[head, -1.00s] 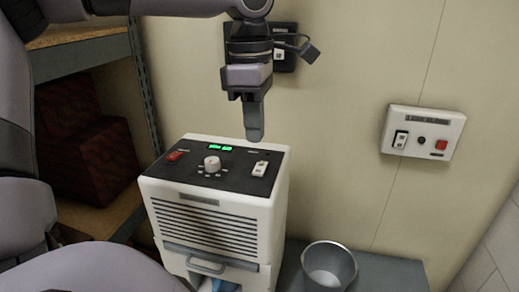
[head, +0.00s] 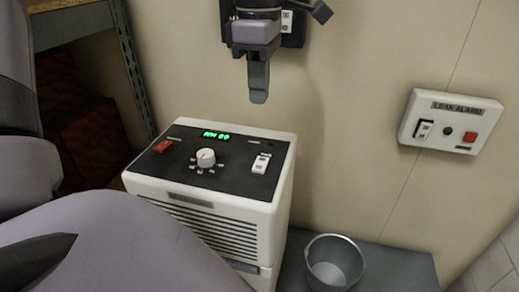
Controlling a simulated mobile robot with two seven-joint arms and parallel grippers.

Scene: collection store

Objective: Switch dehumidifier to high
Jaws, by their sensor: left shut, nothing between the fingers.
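The white dehumidifier (head: 215,219) stands in the middle with a dark sloping control panel. The panel carries a red switch (head: 161,146) at left, a round white dial (head: 206,157) in the middle and a white rocker switch (head: 261,164) at right. A green display (head: 216,135) is lit behind the dial. The small labels and the rocker's exact position are unreadable. My left gripper (head: 258,97) points down above and behind the panel, shut and empty, apart from the dehumidifier. My right gripper is not in view.
A leak alarm box (head: 451,122) is on the wall at right. A dark wall socket plate (head: 293,24) is behind my left gripper. A grey metal bucket (head: 334,266) stands right of the dehumidifier on a grey surface (head: 397,262). Shelving (head: 72,24) is at far left.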

